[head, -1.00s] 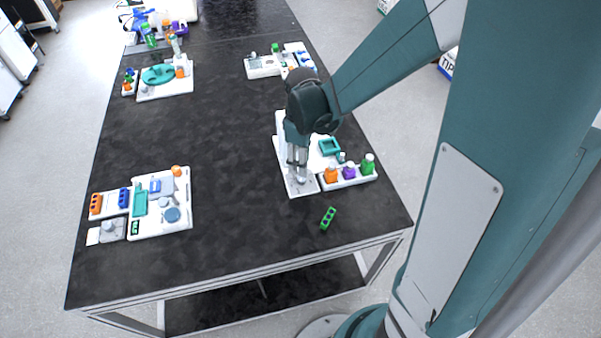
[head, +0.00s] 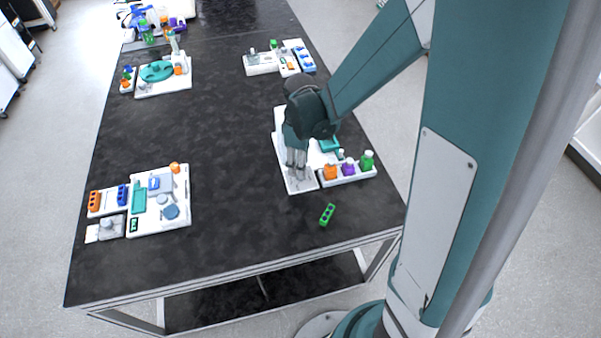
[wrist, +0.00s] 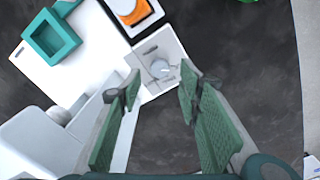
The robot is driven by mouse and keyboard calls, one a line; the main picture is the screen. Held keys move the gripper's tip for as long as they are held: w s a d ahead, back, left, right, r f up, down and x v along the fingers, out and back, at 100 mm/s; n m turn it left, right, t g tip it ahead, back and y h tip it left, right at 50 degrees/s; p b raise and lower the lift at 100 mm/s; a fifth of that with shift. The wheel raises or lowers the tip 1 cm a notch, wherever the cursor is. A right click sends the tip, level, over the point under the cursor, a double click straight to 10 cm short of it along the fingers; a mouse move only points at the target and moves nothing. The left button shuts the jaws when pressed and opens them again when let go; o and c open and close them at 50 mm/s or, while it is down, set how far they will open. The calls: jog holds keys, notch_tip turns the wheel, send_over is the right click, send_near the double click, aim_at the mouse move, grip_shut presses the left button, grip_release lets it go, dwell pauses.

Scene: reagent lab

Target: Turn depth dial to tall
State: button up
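The depth dial is a small round light-grey knob (wrist: 160,69) on a grey square plate (wrist: 149,52) in the wrist view. The markings around it are too small to read. My gripper (wrist: 157,84) is open, with its two green-padded fingers spread to either side of the dial in the picture. I cannot tell how high the fingertips are above it. In the head view my gripper (head: 297,172) points down over the light plate at the near end of the right-hand station, and it hides most of the dial there.
A white rack with orange (head: 330,172), purple (head: 348,168) and green (head: 367,160) capped bottles stands right beside the plate. A teal square frame (wrist: 51,38) lies on the white base. A green block (head: 327,214) lies near the table's front edge. The table's middle is clear.

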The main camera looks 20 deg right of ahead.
jog(key=shift+f+b, duration=0.3)
jog(key=shift+f, duration=2.15)
jog(key=c, duration=0.9)
